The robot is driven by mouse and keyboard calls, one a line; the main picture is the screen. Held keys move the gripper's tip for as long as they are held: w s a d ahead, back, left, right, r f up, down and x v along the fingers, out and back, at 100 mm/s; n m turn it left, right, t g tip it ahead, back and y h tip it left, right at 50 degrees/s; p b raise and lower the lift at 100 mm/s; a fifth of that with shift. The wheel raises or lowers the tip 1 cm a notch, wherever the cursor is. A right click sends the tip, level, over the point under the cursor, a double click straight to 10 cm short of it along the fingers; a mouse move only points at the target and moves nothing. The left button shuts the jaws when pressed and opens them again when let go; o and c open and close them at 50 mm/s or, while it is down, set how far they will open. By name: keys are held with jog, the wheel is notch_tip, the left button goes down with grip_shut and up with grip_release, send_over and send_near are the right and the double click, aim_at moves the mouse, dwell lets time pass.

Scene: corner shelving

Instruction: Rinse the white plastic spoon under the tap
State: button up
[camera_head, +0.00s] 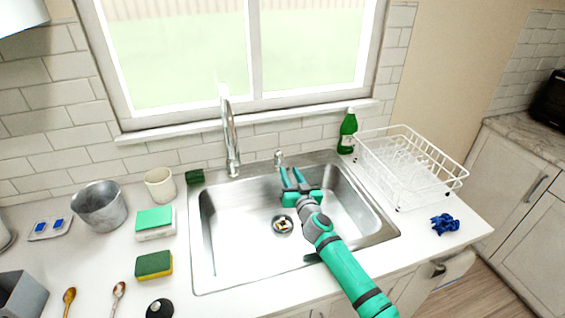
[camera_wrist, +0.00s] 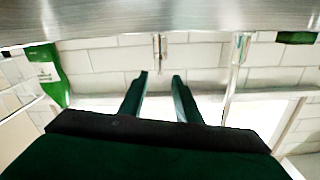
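My gripper (camera_head: 291,171) is over the back right of the metal sink (camera_head: 222,258), its two fingers apart and pointing at the back wall. In the wrist view the gripper (camera_wrist: 160,76) is open with nothing between its fingers. The tall chrome tap (camera_head: 229,140) stands behind the sink, left of my gripper. Its small separate handle (camera_head: 279,160) is just beyond and left of the fingertips. The tap (camera_wrist: 237,65) and handle (camera_wrist: 157,52) also show in the wrist view, which looks upside down. I cannot make out a white plastic spoon in either view.
A copper-coloured spoon (camera_head: 118,291) and a golden spoon (camera_head: 69,297) lie front left. Sponges (camera_head: 154,265), a metal pot (camera_head: 99,206) and a cup (camera_head: 160,185) crowd the left counter. A green bottle (camera_head: 347,132) and white dish rack (camera_head: 398,190) stand right.

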aim_at(284, 161)
jog(key=shift+x, duration=3.85)
jog(key=shift+c, duration=0.2)
grip_shut()
